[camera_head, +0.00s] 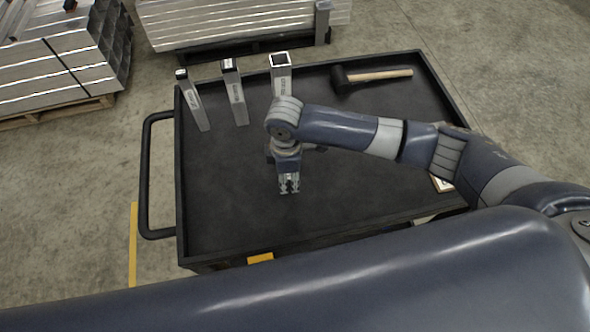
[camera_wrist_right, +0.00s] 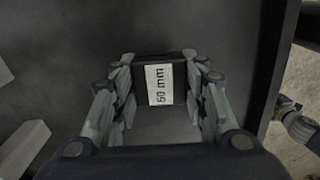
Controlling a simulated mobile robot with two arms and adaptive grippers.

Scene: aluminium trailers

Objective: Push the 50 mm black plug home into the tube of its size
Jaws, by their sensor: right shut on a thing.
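My right gripper (camera_head: 290,187) points down over the open middle of the black tray-topped cart. In the right wrist view, the right gripper (camera_wrist_right: 163,92) is shut on the black plug (camera_wrist_right: 177,76), which has a white "50 mm" label facing the camera. The plug is hard to make out in the head view. Three square aluminium tubes stand at the cart's far side: a left tube (camera_head: 194,103), a middle tube (camera_head: 236,96) and a wider right tube (camera_head: 281,77). The right tube's top looks open and dark; the other two tops look black. Their size marks are unreadable. My left gripper is out of view.
A mallet (camera_head: 375,76) lies at the cart's far right. The black cart (camera_head: 225,215) has a raised rim and a side handle (camera_head: 146,180). A small card (camera_head: 442,184) lies near its right edge. My right forearm passes just in front of the right tube. Stacked metal profiles stand behind.

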